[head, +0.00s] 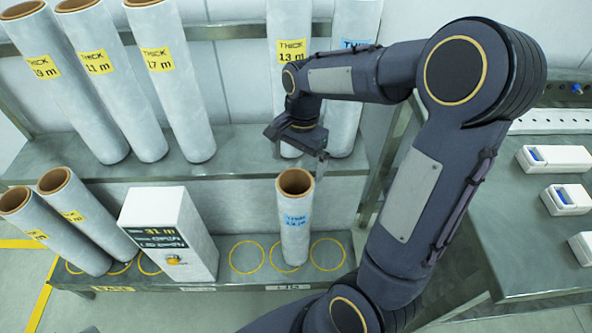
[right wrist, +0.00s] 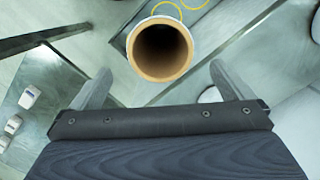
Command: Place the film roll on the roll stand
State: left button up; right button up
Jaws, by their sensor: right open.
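A film roll (head: 295,235) with a blue label and a brown core stands upright on the low stand (head: 335,277), on the middle one of three yellow rings right of the box. My right gripper (head: 299,158) is above this roll, open and empty, its fingers pointing down. In the right wrist view the roll's open top (right wrist: 160,72) lies ahead of and between the two fingers of my right gripper (right wrist: 162,82), with nothing clasped. My left gripper is not in view.
Two rolls (head: 70,215) lean at the left beside a white box with a display (head: 168,235). Several taller rolls (head: 180,90) stand on the shelf (head: 235,145) behind. A bench (head: 530,240) with small white devices is at the right. The rings either side of the roll are empty.

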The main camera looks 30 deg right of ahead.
jog(key=s+a+r+n+t+y, duration=0.1)
jog(key=s+a+r+n+t, duration=0.2)
jog(key=s+n, duration=0.3)
jog(key=s+a+r+n+t+y, duration=0.1)
jog(key=s+a+r+n+t, duration=0.2)
jog(key=s, duration=0.6)
jog(key=a+n, duration=0.2)
jog(key=n, duration=0.1)
jog(key=shift+s, duration=0.35)
notch_tip(320, 180, up, 14)
jog(key=p, duration=1.3)
jog(key=shift+p, duration=0.4)
